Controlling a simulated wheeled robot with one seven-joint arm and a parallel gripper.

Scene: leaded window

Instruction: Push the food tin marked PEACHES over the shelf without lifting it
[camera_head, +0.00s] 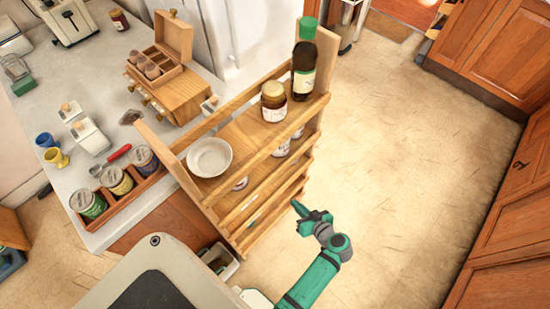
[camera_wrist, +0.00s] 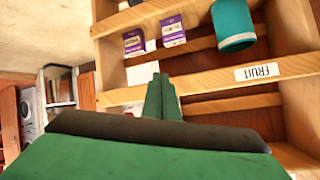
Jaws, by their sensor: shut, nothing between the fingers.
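A wooden shelf rack (camera_head: 262,143) with several tiers stands in the middle of the head view. No marking PEACHES can be read in either view, so I cannot tell which thing is that tin. A teal cylinder (camera_wrist: 233,24) sits on a tier in the wrist view, with no lettering legible. A FRUIT label (camera_wrist: 257,72) is on a shelf rail below it in the picture. My gripper (camera_head: 300,208) is beside the lower tiers, to the right of the rack in the head view. Its closed fingers (camera_wrist: 162,97) point at the rack in the wrist view, with nothing held.
Two purple-and-white packets (camera_wrist: 172,31) stand left of the teal cylinder. The rack's top carries a white bowl (camera_head: 209,157), a brown jar (camera_head: 273,102) and a dark bottle (camera_head: 303,72). Rails cross each tier's front. The floor (camera_head: 410,150) right of the rack is clear.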

